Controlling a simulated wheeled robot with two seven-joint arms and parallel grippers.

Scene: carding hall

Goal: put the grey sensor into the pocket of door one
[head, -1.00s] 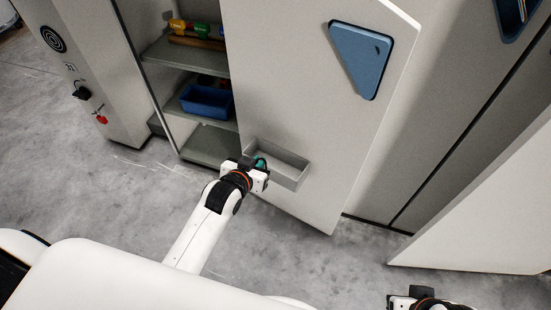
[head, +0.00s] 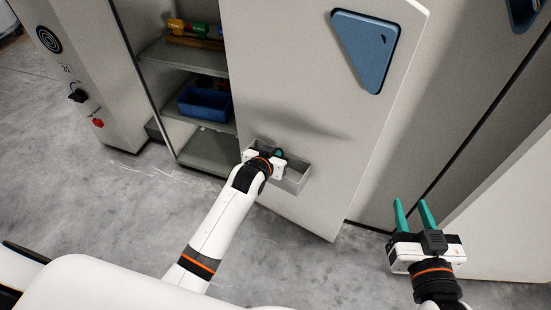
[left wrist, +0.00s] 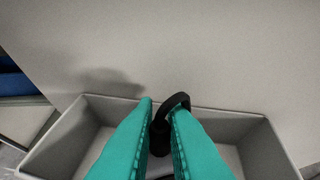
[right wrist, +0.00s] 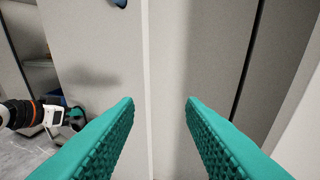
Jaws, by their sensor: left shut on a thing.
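The pocket (head: 296,183) is a grey open-topped tray on the inner face of the open door (head: 290,90) with a blue triangle. My left gripper (head: 279,155) is over the pocket. In the left wrist view its teal fingers (left wrist: 160,110) are shut on a small dark thing with a black loop, apparently the sensor (left wrist: 160,136). The fingers hide much of the sensor, and I cannot tell whether it touches the pocket floor. The pocket walls (left wrist: 72,122) show on both sides of the fingers. My right gripper (head: 411,207) is open and empty, right of the door.
An open cabinet left of the door has shelves with a blue bin (head: 206,103) and coloured items (head: 190,30). A control panel with a black knob (head: 77,96) is further left. Another pale door panel (head: 505,215) stands behind my right gripper. The floor (head: 110,200) in front is clear.

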